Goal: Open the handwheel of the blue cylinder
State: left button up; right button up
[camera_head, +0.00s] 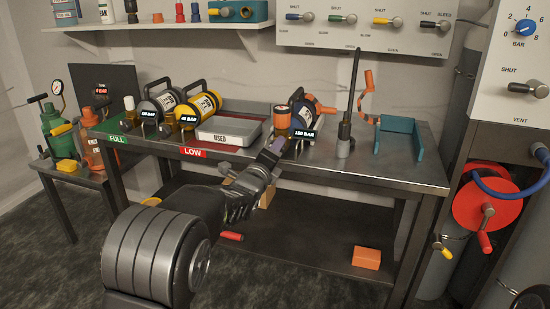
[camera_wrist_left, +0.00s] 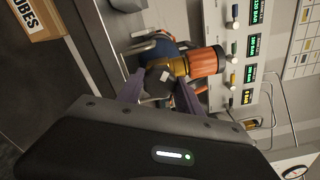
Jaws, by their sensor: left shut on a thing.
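The blue cylinder (camera_head: 318,112) lies on the steel bench, right of centre in the head view, behind a "120 BAR" tag. An orange cap (camera_head: 282,117) is at its near end. In the left wrist view the blue body (camera_wrist_left: 162,50) shows partly, with a brass valve (camera_wrist_left: 180,66) and the orange cap (camera_wrist_left: 207,62). My left gripper (camera_head: 272,152) reaches the valve from the front. Its two fingers straddle a dark handwheel (camera_wrist_left: 158,80) and are shut on it. How far the handwheel is turned cannot be told. My right gripper is not in view.
A black cylinder (camera_head: 160,105) and a yellow cylinder (camera_head: 200,105) lie left on the bench. A "USED" tray (camera_head: 228,131) stands between them and the blue one. A dark upright rod (camera_head: 350,100) and a teal holder (camera_head: 398,138) stand to the right.

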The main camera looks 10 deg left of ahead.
pick_arm(q)
jog(key=m+b, duration=0.8)
jog(key=m, duration=0.6)
jog(key=m+b, duration=0.8)
jog(key=m, duration=0.6)
jog(key=shift+d+f+m, duration=0.15)
jog(key=shift+m, duration=0.15)
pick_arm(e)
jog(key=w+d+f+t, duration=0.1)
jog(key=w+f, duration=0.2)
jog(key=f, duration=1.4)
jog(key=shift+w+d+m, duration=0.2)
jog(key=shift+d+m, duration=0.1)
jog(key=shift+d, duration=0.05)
